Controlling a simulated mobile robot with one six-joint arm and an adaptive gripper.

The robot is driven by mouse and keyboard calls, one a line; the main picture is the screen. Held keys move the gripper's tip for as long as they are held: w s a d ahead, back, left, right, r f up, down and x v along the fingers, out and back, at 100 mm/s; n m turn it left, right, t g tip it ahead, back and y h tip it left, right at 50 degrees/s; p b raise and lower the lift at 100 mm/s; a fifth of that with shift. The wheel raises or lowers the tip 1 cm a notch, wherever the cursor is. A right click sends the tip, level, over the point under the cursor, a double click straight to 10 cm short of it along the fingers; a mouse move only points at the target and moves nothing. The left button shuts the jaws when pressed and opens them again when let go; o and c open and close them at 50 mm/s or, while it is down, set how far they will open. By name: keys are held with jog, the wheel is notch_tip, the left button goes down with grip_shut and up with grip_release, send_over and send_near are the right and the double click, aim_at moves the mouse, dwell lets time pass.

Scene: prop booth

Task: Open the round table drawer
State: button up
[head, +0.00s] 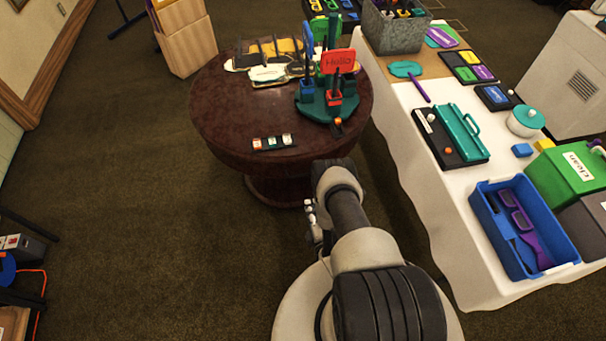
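The round table (225,115) is dark reddish brown, with a thick rounded side and a pedestal base. It stands ahead of my arm, upper centre in the head view. I cannot make out a drawer front, seam or handle on its side (225,158). My arm rises from the bottom and its bend covers part of the table's near right side.
On the table are a teal stand (318,103) with signs, a light tray of items (268,72) and a small labelled strip (272,142). A white-clothed table (410,175) with boxes stands close on the right. A wooden box (187,38) stands behind left.

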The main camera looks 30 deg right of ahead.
aim_at(303, 175)
jog(key=shift+b+x, duration=4.5)
jog(key=shift+x, duration=4.05)
jog(key=shift+c, duration=0.2)
grip_shut()
